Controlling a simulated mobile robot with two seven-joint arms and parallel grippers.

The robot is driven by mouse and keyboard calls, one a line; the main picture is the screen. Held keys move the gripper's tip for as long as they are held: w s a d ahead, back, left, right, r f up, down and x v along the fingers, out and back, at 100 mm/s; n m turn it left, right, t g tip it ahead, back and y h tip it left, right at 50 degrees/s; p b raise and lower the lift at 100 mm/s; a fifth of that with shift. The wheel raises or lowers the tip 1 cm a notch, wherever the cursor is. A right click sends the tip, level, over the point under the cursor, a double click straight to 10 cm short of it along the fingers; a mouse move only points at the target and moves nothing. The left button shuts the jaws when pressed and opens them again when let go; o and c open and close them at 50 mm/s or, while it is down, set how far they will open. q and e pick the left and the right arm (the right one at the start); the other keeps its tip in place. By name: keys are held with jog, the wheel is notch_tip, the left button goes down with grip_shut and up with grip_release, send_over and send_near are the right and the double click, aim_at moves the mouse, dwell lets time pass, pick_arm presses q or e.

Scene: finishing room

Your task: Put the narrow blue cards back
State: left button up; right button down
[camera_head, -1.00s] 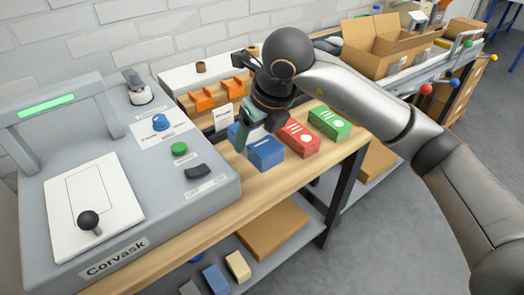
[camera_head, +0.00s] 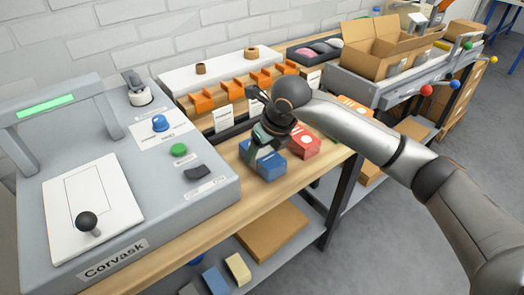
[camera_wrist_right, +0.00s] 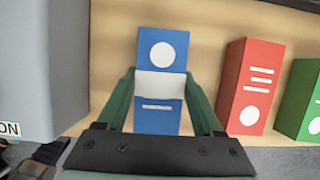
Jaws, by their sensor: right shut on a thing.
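A narrow blue pack of cards (camera_head: 270,167) is at the front of the bench, left of a red pack (camera_head: 306,143). My right gripper (camera_head: 262,143) is over the blue pack and shut on it. In the right wrist view the green fingers stand on either side of the blue pack (camera_wrist_right: 162,40), which shows a white disc, a white band across its middle and a short white line. I cannot tell if it is lifted. The red pack (camera_wrist_right: 247,88) and a green pack (camera_wrist_right: 305,105) stand apart to its right. My left gripper is out of view.
A grey machine (camera_head: 215,200) fills the left. Behind the packs are orange holders (camera_head: 230,92) with white labels. Open cardboard boxes (camera_head: 375,50) stand at the back right. A lower shelf holds a cardboard box (camera_head: 270,230) and small blocks.

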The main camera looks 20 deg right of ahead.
jog(key=shift+c, duration=0.2)
grip_release()
jog(key=p+v, duration=0.1)
jog(key=v, duration=1.1)
jog(key=shift+r, duration=0.1)
